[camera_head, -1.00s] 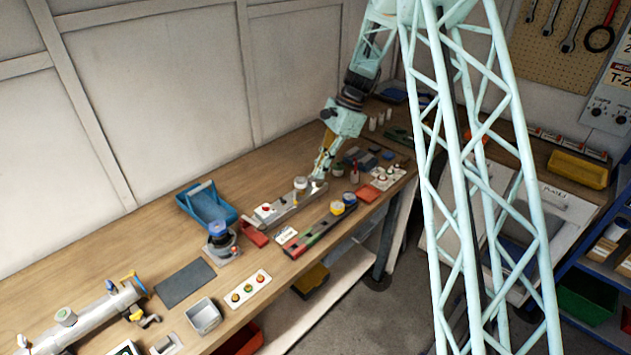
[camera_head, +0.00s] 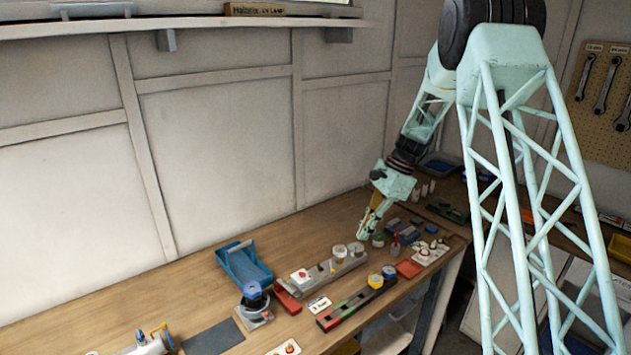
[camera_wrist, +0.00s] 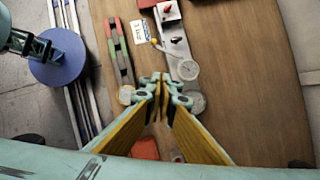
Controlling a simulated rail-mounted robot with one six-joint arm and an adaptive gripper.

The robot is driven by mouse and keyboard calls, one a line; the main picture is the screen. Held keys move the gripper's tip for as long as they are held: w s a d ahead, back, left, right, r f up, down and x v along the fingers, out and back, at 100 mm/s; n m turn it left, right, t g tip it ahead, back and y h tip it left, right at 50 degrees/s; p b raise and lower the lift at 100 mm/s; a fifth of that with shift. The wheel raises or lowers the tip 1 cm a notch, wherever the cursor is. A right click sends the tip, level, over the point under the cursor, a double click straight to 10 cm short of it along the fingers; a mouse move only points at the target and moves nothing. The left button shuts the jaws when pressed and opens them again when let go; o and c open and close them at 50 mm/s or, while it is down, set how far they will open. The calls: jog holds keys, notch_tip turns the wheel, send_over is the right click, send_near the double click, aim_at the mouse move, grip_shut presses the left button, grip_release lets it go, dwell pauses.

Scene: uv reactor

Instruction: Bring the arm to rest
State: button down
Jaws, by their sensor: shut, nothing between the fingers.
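My arm reaches down over the far part of the wooden bench in the head view. My gripper (camera_head: 362,236) is shut and empty, its tips just behind the far end of a grey fixture (camera_head: 322,272). Two round pale-lidded pieces (camera_head: 339,251) (camera_head: 356,249) sit at that end of the fixture. In the wrist view, my gripper (camera_wrist: 158,82) shows its yellow fingers closed together, with the round pieces (camera_wrist: 187,70) (camera_wrist: 196,102) just to the right. I cannot tell exactly how high the tips are above the bench.
A rail fixture (camera_head: 343,313) with yellow and blue knobs lies in front. Small jars (camera_head: 378,240), a red pad (camera_head: 408,268) and grey blocks (camera_head: 398,228) stand right of the gripper. A blue bin (camera_head: 243,264) stands left. The wall (camera_head: 220,150) rises behind the bench.

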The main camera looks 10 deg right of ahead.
jog(key=s+a+r+n+t+h+b, duration=0.1)
jog(key=s+a+r+n+b, duration=0.25)
jog(key=s+r, duration=0.75)
jog(key=s+a+r+n+t+h+b, duration=0.1)
jog(key=s+a+r+n+b, duration=0.3)
jog(key=s+r, duration=0.75)
jog(key=s+f+n+t+h+b, duration=0.1)
jog(key=s+n, duration=0.3)
jog(key=s, duration=1.3)
jog(key=s+f+n+t+h+b, duration=0.1)
jog(key=s+n, duration=0.4)
jog(key=s, duration=1.2)
jog(key=shift+d+f+t+h+b, duration=0.3)
jog(key=shift+d+f+b, duration=0.15)
jog(key=shift+f+b, duration=0.3)
jog(key=shift+w, duration=0.15)
